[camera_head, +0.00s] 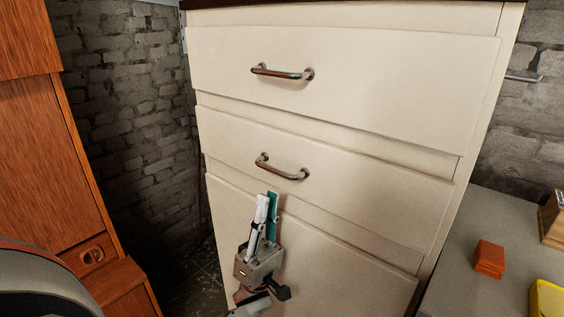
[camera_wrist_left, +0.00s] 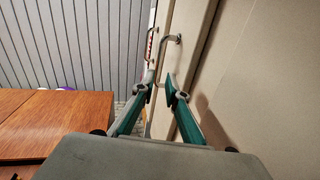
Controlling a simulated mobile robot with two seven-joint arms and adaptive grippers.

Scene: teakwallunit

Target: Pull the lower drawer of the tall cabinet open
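The tall cream cabinet (camera_head: 330,130) fills the middle of the head view. Its lower drawer (camera_head: 380,190) looks closed, with a metal bar handle (camera_head: 282,170) towards its left side. My left gripper (camera_head: 268,196) is just below this handle, pointing up, with its fingers apart and nothing held. In the left wrist view the lower handle (camera_wrist_left: 165,52) shows just ahead of the fingertips (camera_wrist_left: 160,82), near the gap between them. I cannot tell whether a finger touches it. My right gripper is not in view.
The upper drawer (camera_head: 400,75) with its own handle (camera_head: 283,73) is above, also closed. A wooden cabinet (camera_head: 40,150) stands at the left. A grey counter (camera_head: 470,235) at the right holds an orange-brown block (camera_head: 489,259) and a yellow object (camera_head: 548,299).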

